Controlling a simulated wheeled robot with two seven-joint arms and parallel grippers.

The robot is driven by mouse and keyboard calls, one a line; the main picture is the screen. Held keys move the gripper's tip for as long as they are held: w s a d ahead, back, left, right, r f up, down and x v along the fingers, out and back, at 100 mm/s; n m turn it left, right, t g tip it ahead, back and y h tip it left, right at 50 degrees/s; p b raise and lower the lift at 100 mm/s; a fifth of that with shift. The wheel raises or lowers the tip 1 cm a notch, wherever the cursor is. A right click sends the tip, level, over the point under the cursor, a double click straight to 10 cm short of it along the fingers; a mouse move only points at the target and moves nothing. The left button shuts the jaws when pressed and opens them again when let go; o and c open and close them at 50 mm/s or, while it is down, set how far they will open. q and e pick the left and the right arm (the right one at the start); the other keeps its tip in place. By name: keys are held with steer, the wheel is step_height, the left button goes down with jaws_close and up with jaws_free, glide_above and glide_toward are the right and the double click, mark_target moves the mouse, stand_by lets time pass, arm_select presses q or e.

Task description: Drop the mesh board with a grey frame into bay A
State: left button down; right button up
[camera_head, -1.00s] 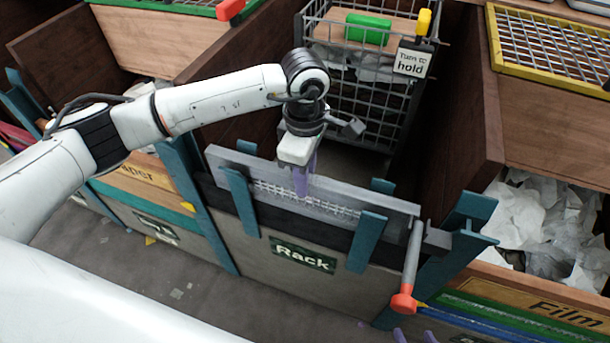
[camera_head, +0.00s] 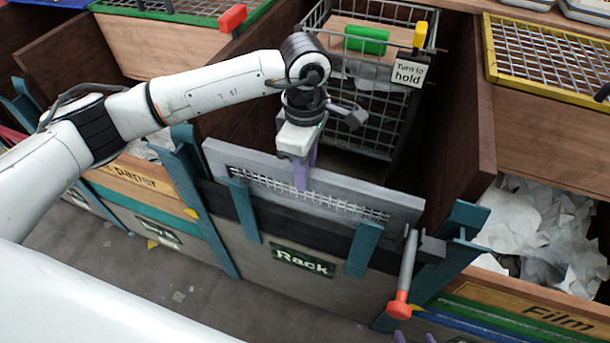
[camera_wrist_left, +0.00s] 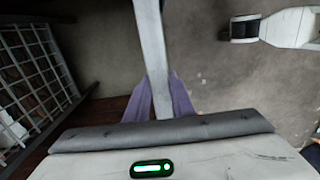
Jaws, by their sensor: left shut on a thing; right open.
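The mesh board with a grey frame (camera_head: 230,160) stands upright, slightly tilted in the picture, in the slot marked Rack, behind two teal front posts. My left gripper (camera_head: 303,178) is shut on its top edge near the middle. In the left wrist view the board (camera_wrist_left: 151,45) is a pale bar running up from between the purple fingers (camera_wrist_left: 160,98). Two purple tips of my right gripper (camera_head: 415,338) show at the bottom edge of the head view, apart and with nothing seen between them. I see no label reading bay A.
A wire cage (camera_head: 372,105) with a "Turn to hold" sign (camera_head: 409,73) stands behind the board. A red-tipped lever (camera_head: 404,280) is at the rack's right end. The Film bin (camera_head: 545,225) holds white crumpled sheets. Brown dividers (camera_head: 470,130) rise on both sides.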

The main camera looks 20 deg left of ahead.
arm_select(q)
step_height(320, 180, up, 8)
steer(key=p, duration=0.3)
step_height(320, 180, up, 8)
steer(key=shift+s+f, duration=0.1)
